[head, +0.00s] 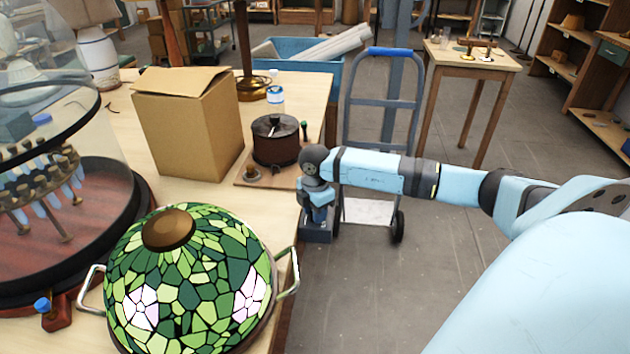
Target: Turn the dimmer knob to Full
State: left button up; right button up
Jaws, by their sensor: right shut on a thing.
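A round dark-brown device with a black top and a pale pointer mark (276,140) stands on a small wooden board (240,184) at the table's right edge. It looks like the dimmer; its scale markings are too small to read. A small brass knob (252,173) sits on the same board. My right gripper (317,228) hangs down just right of the table edge, a little nearer than the device and apart from it in the picture. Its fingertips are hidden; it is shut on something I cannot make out. My left gripper is out of view.
A green stained-glass shade (190,275) with metal handles beside it fills the near table. A cardboard box (190,125) stands left of the device, a bottle (275,98) behind it. A glass dome (60,150) is at left. A hand truck (383,120) stands on the floor behind my arm.

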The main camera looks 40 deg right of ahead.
jog(key=shift+m, duration=0.3)
jog(key=o, duration=0.9)
jog(key=shift+o, duration=0.2)
jog(key=shift+r, duration=0.6)
notch_tip(320, 180, up, 13)
jog(key=shift+f, duration=0.15)
